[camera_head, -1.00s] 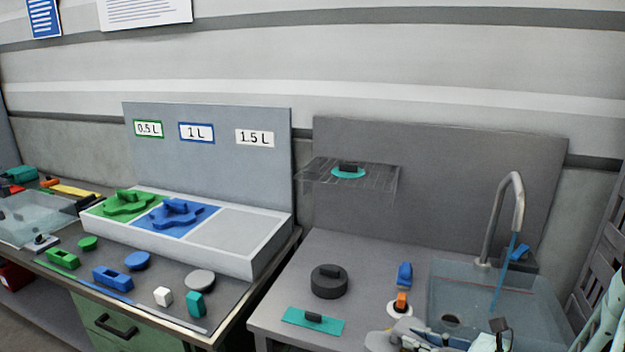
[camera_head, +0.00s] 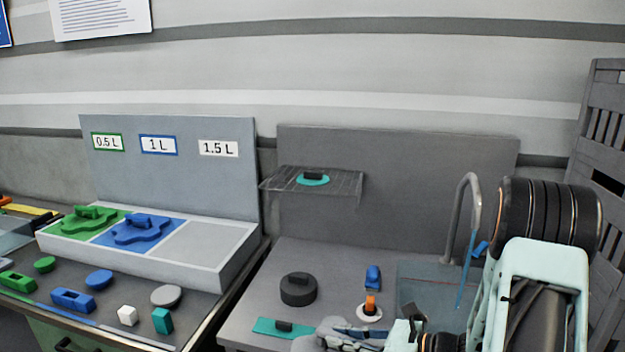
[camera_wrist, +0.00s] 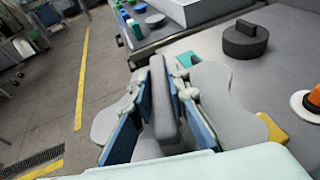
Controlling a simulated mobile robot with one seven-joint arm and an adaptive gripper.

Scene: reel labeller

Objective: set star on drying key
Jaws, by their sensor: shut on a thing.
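My gripper (camera_wrist: 160,72) is shut on the upright grip of a grey star (camera_wrist: 208,82), a flat plate with rounded lobes. In the head view the gripper (camera_head: 352,334) and part of the star (camera_head: 306,344) show at the bottom edge, in front of the grey counter, partly cut off. I cannot tell which thing is the drying key. A wire rack (camera_head: 345,186) on the back panel bears a teal disc (camera_head: 313,181) with a dark grip. A teal plate (camera_head: 265,326) with a dark grip lies on the counter, close left of the star.
A dark round block (camera_head: 298,292), an orange-topped white disc (camera_head: 369,311) and a blue piece (camera_head: 373,277) stand on the counter near the sink (camera_head: 425,290). The left tray (camera_head: 160,262) holds green and blue lobed pieces; its right section is bare.

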